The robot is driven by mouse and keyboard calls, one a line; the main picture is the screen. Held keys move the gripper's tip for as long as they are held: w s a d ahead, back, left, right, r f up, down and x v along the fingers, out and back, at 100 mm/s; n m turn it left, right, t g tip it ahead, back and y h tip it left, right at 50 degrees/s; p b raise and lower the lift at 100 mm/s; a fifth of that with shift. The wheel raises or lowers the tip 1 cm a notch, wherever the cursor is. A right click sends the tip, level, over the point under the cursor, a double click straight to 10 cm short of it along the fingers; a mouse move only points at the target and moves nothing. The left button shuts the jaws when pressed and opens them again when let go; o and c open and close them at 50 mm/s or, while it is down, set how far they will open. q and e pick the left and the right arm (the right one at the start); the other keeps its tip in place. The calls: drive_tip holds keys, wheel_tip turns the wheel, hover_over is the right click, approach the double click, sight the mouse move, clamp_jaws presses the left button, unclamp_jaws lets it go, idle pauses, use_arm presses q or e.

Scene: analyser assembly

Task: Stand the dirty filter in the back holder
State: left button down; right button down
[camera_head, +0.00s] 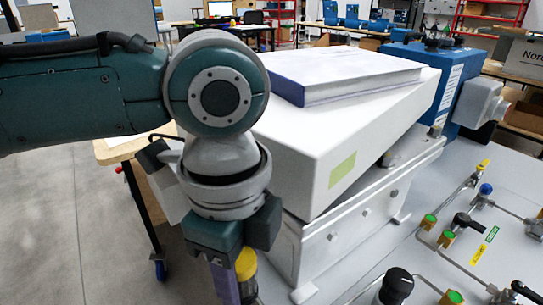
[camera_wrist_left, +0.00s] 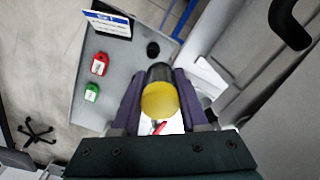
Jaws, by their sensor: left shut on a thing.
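The dirty filter appears to be the cylinder with a yellow end cap (camera_wrist_left: 160,100) and a dark body between the purple fingers in the left wrist view. Its yellow part also shows in the head view (camera_head: 246,264). My left gripper (camera_wrist_left: 158,88) is shut on it, with one finger on each side. In the head view this gripper (camera_head: 236,280) is low, in front of the white machine's left end. A dark round piece (camera_wrist_left: 153,50) stands on the grey surface beyond the filter; I cannot tell whether it is a holder. My right gripper is not in view.
The grey surface (camera_wrist_left: 112,65) carries a red item (camera_wrist_left: 99,64), a green item (camera_wrist_left: 91,92) and a blue-white sign (camera_wrist_left: 107,22). The white machine (camera_head: 345,125) stands close beside my left arm. Pipes and valves (camera_head: 449,238) are on the right.

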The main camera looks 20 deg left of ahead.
use_arm(q)
drive_tip(key=f+m+b, duration=0.1)
drive_tip(key=f+b, duration=0.1)
drive_tip(key=f, duration=0.1)
drive_tip(key=s+f+m+b, duration=0.1)
drive_tip(key=f+b, duration=0.2)
drive_tip(key=f, duration=0.1)
drive_tip(key=d+f+m+b, duration=0.1)
drive_tip(key=f+b, duration=0.2)
drive_tip(key=f, duration=0.1)
drive_tip(key=shift+s+m, duration=0.3)
drive_tip(key=shift+s, duration=0.1)
drive_tip(key=shift+r, duration=0.1)
idle(0.5)
drive_tip(key=shift+p, duration=0.45)
idle(0.4)
drive_tip(key=shift+f, duration=0.45)
drive_tip(key=shift+f, duration=0.3)
drive_tip(key=shift+f, duration=0.45)
idle(0.7)
idle(0.3)
